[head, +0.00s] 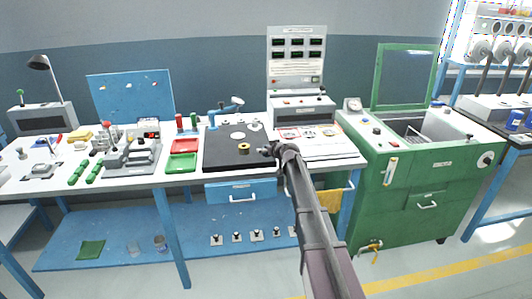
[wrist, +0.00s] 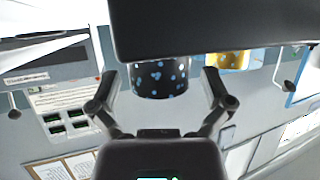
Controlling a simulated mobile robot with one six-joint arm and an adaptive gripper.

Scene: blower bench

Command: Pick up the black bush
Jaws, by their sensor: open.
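The black bush (wrist: 158,80) is a dark cylinder with light blue specks. In the wrist view, which looks upside down, it stands on the black mat (wrist: 215,28). My gripper (wrist: 160,75) is open, with one finger on each side of the bush and a visible gap on both sides. In the head view my gripper (head: 266,151) is low at the right side of the black mat (head: 222,160). I cannot make out the black bush there against the dark mat and gripper.
Red (head: 184,146) and green (head: 181,163) trays lie left of the mat. A panelled instrument (head: 297,70) rises behind, and a green cabinet (head: 420,195) stands right.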

